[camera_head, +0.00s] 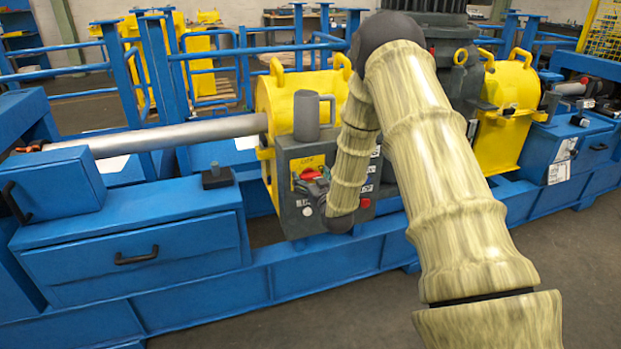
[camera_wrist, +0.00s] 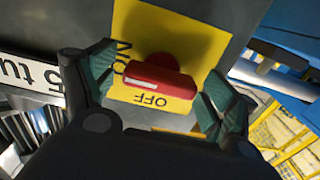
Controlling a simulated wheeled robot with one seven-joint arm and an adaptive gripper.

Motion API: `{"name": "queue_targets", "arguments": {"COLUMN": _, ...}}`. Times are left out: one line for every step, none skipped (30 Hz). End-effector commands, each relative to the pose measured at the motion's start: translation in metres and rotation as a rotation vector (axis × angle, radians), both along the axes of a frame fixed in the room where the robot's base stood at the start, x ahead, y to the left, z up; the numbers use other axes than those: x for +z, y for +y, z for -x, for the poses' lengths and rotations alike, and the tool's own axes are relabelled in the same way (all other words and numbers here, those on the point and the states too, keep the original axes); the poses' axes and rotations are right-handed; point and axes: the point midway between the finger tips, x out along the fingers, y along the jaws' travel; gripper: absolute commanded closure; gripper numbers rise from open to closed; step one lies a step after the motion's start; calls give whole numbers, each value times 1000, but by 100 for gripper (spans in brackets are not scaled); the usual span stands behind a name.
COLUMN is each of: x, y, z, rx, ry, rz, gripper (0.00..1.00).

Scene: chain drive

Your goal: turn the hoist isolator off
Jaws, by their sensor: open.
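The hoist isolator is a red rotary handle (camera_wrist: 160,76) on a yellow plate (camera_wrist: 189,42), on the front of a grey control box. The plate is lettered ON and OFF. In the wrist view the handle lies slightly slanted, with a white stripe along its left part; I cannot tell for certain which word it marks. In the head view the red handle (camera_head: 308,173) shows at the box's upper left, partly beside my gripper (camera_head: 316,187). My gripper (camera_wrist: 160,88) is open, its fingertips on either side of the handle with visible gaps.
The grey control box (camera_head: 296,228) also carries a white button and a red button low down. A grey mug (camera_head: 306,116) stands on top. A yellow housing (camera_head: 275,100) and a steel shaft (camera_head: 180,135) are behind. A blue drawer cabinet (camera_head: 190,262) stands left.

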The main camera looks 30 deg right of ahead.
Motion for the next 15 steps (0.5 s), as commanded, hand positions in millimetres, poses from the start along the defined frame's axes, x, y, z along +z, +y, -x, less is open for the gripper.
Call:
{"name": "queue_targets", "arguments": {"x": 0, "y": -1, "z": -2, "rx": 0, "ry": -1, "rz": 0, "gripper": 14}}
{"name": "queue_targets", "arguments": {"x": 0, "y": -1, "z": -3, "rx": 0, "ry": -1, "rz": 0, "gripper": 14}}
{"name": "queue_targets", "arguments": {"x": 0, "y": -1, "z": -4, "rx": 0, "ry": -1, "rz": 0, "gripper": 14}}
{"name": "queue_targets", "arguments": {"x": 0, "y": -1, "z": -4, "rx": 0, "ry": -1, "rz": 0, "gripper": 14}}
{"name": "queue_targets", "arguments": {"x": 0, "y": -1, "z": -4, "rx": 0, "ry": 0, "rz": 0, "gripper": 14}}
{"name": "queue_targets", "arguments": {"x": 0, "y": -1, "z": -4, "rx": 0, "ry": 0, "rz": 0, "gripper": 14}}
{"name": "queue_targets", "arguments": {"x": 0, "y": -1, "z": -4, "rx": 0, "ry": 0, "rz": 0, "gripper": 14}}
{"name": "queue_targets", "arguments": {"x": 0, "y": -1, "z": -4, "rx": 0, "ry": 0, "rz": 0, "gripper": 14}}
{"name": "queue_targets", "arguments": {"x": 0, "y": -1, "z": -4, "rx": 0, "ry": 0, "rz": 0, "gripper": 14}}
{"name": "queue_targets", "arguments": {"x": 0, "y": -1, "z": -4, "rx": 0, "ry": 0, "rz": 0, "gripper": 14}}
{"name": "queue_targets", "arguments": {"x": 0, "y": -1, "z": -4, "rx": 0, "ry": 0, "rz": 0, "gripper": 16}}
{"name": "queue_targets", "arguments": {"x": 0, "y": -1, "z": -4, "rx": 0, "ry": 0, "rz": 0, "gripper": 23}}
{"name": "queue_targets", "arguments": {"x": 0, "y": -1, "z": -4, "rx": 0, "ry": 0, "rz": 0, "gripper": 29}}
{"name": "queue_targets", "arguments": {"x": 0, "y": -1, "z": -4, "rx": 0, "ry": 0, "rz": 0, "gripper": 34}}
{"name": "queue_targets", "arguments": {"x": 0, "y": -1, "z": -4, "rx": 0, "ry": 0, "rz": 0, "gripper": 42}}
